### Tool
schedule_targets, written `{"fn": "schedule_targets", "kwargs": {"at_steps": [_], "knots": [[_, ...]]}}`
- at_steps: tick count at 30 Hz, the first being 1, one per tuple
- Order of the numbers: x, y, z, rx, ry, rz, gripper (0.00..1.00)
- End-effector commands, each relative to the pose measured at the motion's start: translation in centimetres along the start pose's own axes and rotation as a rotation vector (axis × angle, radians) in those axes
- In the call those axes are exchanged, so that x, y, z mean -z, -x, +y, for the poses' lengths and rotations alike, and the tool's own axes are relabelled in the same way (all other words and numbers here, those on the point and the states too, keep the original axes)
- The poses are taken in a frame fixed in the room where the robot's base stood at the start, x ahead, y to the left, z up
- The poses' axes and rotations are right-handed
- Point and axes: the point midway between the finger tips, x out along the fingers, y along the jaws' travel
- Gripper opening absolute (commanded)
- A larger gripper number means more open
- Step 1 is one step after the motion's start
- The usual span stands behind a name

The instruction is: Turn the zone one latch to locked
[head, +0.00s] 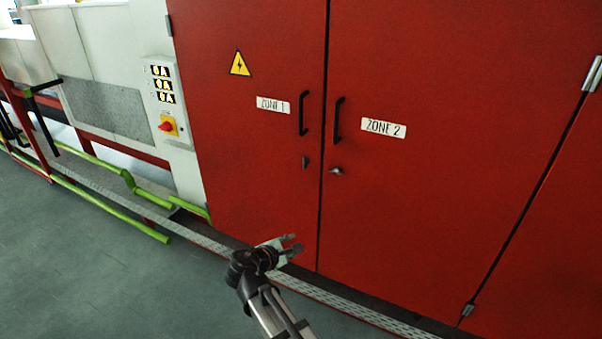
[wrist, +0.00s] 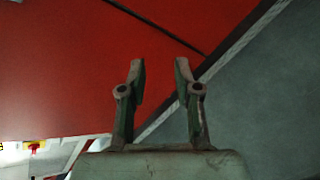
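The zone one latch (head: 305,162) is a small dark fitting on the red Zone 1 door (head: 255,190), below the black handle and near the seam with the Zone 2 door. It looks upright. The zone two latch (head: 336,171) on the neighbouring door lies roughly level. My gripper (head: 291,244) is in front of the Zone 1 door, below and slightly left of its latch, apart from it. In the wrist view my gripper (wrist: 160,70) has its two fingers spread with nothing between them. The latch does not show in the wrist view.
Black handles (head: 303,113) stick out above the latches. A control panel (head: 164,100) with a red knob is at the left. Green pipes (head: 130,180) run low along the left side. The grey floor (head: 100,270) in front is clear.

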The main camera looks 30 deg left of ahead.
Motion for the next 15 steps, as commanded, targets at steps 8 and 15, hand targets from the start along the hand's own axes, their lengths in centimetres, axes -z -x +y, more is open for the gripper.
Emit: {"fn": "schedule_targets", "kwargs": {"at_steps": [8, 15], "knots": [[-3.3, 5.4, 13.3, -0.284, 0.554, -0.275, 0.32], [-4.2, 6.1, 14.8, -0.297, 0.838, -0.395, 0.32]]}}
